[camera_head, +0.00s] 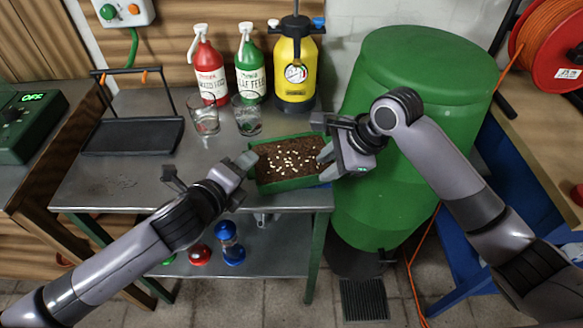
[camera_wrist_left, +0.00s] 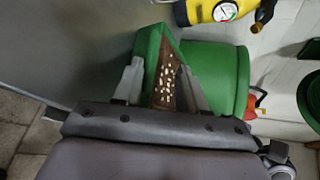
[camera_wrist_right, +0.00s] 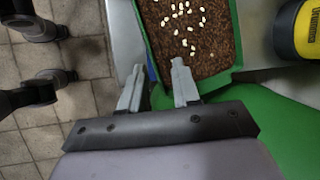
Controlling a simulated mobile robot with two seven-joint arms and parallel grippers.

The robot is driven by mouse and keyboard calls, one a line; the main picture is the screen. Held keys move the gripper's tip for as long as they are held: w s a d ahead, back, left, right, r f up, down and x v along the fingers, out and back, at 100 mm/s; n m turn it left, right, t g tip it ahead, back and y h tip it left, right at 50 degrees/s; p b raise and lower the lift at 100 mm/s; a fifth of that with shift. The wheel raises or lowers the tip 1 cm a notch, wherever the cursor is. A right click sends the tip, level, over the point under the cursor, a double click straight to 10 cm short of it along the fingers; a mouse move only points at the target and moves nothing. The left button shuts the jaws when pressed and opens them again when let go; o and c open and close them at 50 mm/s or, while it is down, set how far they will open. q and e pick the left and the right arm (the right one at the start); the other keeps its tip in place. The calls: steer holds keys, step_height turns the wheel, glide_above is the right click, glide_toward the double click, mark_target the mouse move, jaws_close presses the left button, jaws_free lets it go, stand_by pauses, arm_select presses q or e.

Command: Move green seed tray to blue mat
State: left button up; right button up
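The green seed tray (camera_head: 290,184) is filled with brown soil and pale seeds. It sits at the right front corner of the grey metal table. A small blue patch (camera_head: 320,186) shows by its front right corner; I cannot tell if this is the mat. My left gripper (camera_head: 244,168) is open at the tray's left end. In the left wrist view the tray (camera_wrist_left: 150,58) shows between its fingers. My right gripper (camera_head: 330,156) is open at the right end. In the right wrist view its fingers stand either side of the tray wall (camera_wrist_right: 234,35), with a gap.
A yellow sprayer (camera_head: 295,70), red bottle (camera_head: 209,70), green bottle (camera_head: 250,70) and two glasses (camera_head: 204,118) stand behind the tray. A large green barrel (camera_head: 425,80) stands close to the right. The table's middle front is clear.

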arm_select(q)
steer(key=shift+r, duration=0.1)
steer(key=v, duration=1.2)
arm_select(e)
steer(key=v, duration=1.2)
